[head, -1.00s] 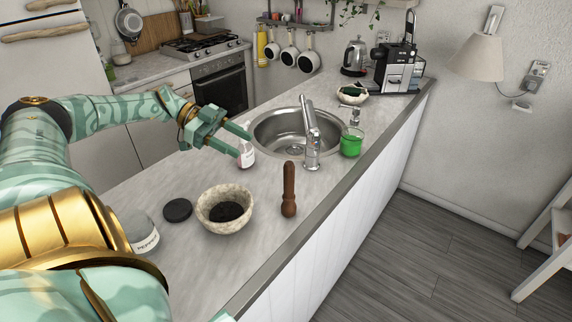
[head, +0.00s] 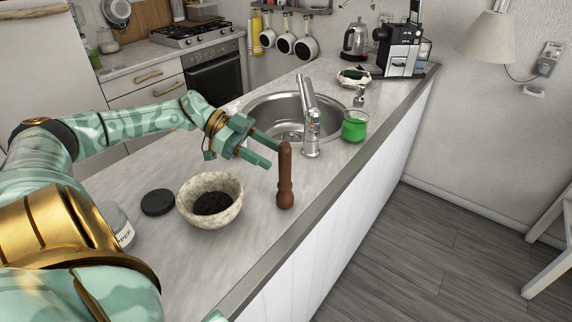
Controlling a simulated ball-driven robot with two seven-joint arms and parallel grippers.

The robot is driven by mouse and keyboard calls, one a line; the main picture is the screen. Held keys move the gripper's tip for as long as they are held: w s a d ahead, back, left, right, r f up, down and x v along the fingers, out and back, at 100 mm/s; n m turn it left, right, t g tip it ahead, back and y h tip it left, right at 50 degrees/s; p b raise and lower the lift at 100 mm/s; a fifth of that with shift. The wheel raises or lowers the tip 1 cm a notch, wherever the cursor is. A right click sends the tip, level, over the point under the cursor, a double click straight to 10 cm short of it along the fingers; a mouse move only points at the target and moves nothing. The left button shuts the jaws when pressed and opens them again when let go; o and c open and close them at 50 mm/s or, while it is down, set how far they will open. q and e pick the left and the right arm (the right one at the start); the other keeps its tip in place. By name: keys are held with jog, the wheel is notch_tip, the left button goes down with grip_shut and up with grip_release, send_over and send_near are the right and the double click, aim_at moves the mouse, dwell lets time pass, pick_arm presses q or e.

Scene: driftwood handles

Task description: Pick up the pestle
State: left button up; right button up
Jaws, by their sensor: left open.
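The pestle (head: 285,178) is a dark brown wooden piece standing upright on the counter, near its right edge. My left gripper (head: 272,154) is open, with its two fingers pointing right toward the pestle's upper part. The fingertips look close to the pestle, at its left; I cannot tell whether they touch it. Nothing shows between the fingers. My right gripper does not show clearly.
A stone mortar (head: 211,203) with dark contents stands left of the pestle, beside a black lid (head: 158,202) and a jar (head: 119,227). Behind are the sink, the faucet (head: 309,120) and a glass of green liquid (head: 355,126). The counter's edge runs close on the right.

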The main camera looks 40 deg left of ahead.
aim_at(286, 166)
pick_arm(q)
jog(key=x, duration=0.3)
jog(key=b+x, duration=0.1)
jog(key=x, duration=0.1)
jog(key=shift+d+f, duration=0.3)
jog(key=shift+f, duration=0.05)
grip_shut()
